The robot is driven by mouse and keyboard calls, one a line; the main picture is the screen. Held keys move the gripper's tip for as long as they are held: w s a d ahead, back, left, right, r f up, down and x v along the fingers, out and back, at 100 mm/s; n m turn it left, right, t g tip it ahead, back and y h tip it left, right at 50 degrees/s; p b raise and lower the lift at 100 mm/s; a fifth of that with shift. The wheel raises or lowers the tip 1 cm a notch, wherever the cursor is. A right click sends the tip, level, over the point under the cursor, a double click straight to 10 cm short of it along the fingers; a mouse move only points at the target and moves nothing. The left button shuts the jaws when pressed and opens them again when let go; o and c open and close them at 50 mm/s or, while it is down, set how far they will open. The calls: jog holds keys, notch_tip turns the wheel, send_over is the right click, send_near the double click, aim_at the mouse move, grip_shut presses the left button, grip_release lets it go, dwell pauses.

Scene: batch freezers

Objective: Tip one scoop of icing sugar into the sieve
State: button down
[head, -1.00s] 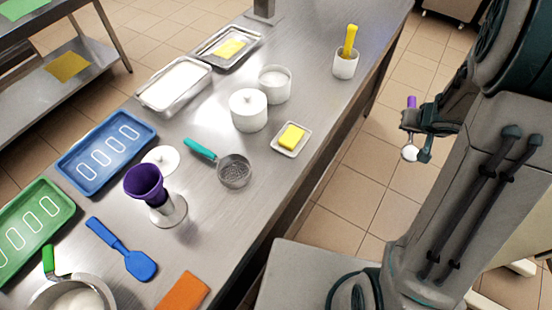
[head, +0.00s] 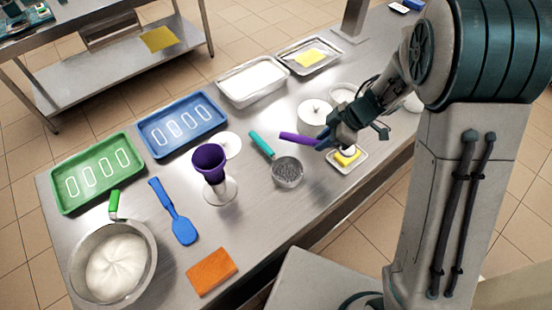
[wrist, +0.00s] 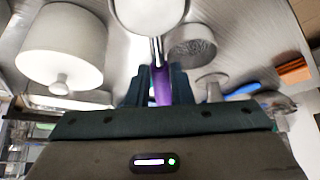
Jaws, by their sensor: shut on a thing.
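My gripper (head: 336,141) is shut on the purple handle (head: 300,138) of a scoop. The scoop's round bowl (wrist: 150,10), heaped with white powder, is at the top of the wrist view. In the head view the white bowl (head: 348,150) appears in front of the small dish with a yellow block. The sieve (head: 287,172), a round mesh bowl with a teal handle (head: 262,144), rests on the table left of my gripper. It shows in the wrist view (wrist: 192,46) right of the scoop, apart from it. Its mesh looks empty.
A lidded white pot (head: 315,113) and an open white tub (head: 343,92), partly hidden by my arm, stand behind. A purple funnel (head: 209,160) on a stand is left of the sieve. An orange cloth (head: 211,271) and blue spatula (head: 176,214) lie nearer.

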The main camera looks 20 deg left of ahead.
jog(key=s+a+n+g, duration=0.1)
jog(key=s+a+n, duration=0.1)
jog(key=s+a+n+g+h, duration=0.1)
jog(key=s+a+n, duration=0.1)
jog(key=s+a+r+n+g+p, duration=0.1)
jog(key=s+a+n, duration=0.1)
jog(key=s, duration=0.1)
jog(key=shift+n+h, duration=0.4)
jog(key=s+a+f+n+y+b, duration=0.1)
jog(key=s+f+n+b, duration=0.1)
jog(key=s+n, duration=0.5)
jog(key=shift+a+f+n+g+y+b, duration=0.25)
jog(key=shift+f+n+g+y+b, duration=0.05)
jog(key=shift+b, duration=0.2)
jog(key=shift+s+d+y+b, duration=0.1)
jog(key=shift+y+b, duration=0.2)
jog(key=shift+b, duration=0.95)
